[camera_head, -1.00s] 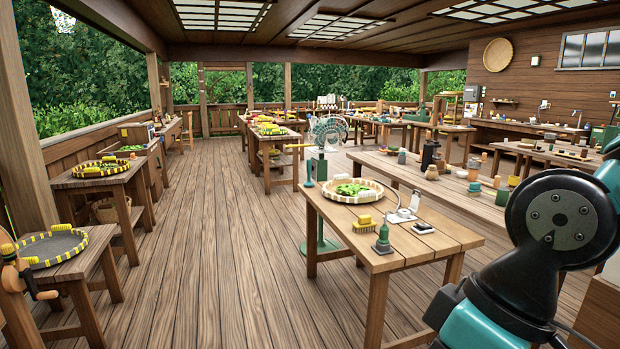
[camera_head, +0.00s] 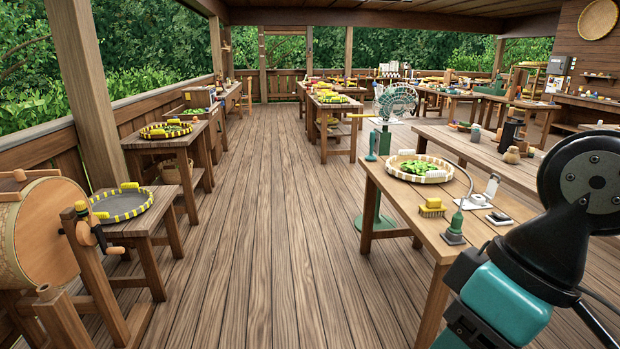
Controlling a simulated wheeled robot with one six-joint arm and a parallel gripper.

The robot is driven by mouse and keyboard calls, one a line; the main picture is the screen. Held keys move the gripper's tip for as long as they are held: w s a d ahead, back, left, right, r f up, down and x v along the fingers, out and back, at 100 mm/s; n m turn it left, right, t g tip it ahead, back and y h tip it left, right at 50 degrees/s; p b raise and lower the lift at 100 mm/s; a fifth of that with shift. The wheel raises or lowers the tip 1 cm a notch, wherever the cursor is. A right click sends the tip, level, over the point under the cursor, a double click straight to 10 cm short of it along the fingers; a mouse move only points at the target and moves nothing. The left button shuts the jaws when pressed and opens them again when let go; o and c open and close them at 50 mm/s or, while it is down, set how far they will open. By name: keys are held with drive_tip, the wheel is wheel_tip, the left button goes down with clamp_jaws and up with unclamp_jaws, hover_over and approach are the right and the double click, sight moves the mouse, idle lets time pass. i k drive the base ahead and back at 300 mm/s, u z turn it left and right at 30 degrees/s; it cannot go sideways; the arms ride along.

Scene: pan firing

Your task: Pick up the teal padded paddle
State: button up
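I cannot pick out the teal padded paddle with certainty. A slim teal upright item (camera_head: 371,146) shows at the far left corner of the near right table (camera_head: 408,207), small and partly hidden. A dark green piece with a pointed top and a flat base (camera_head: 455,228) stands on the front part of that table. My gripper is not in view. Only black and teal links of my arm show at the lower right, in front of the table's right side.
A woven tray of green leaves (camera_head: 447,176) and a yellow brush (camera_head: 432,208) are on the near right table. A green fan (camera_head: 384,140) stands behind it. A wooden drum (camera_head: 42,236) and a low table with a grey tray (camera_head: 122,207) are at left. The middle floor is clear.

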sight(369, 158)
drive_tip(key=u, duration=0.4)
drive_tip(key=i, duration=4.1)
drive_tip(key=z, duration=1.2)
drive_tip(key=i, duration=1)
drive_tip(key=z, duration=0.55)
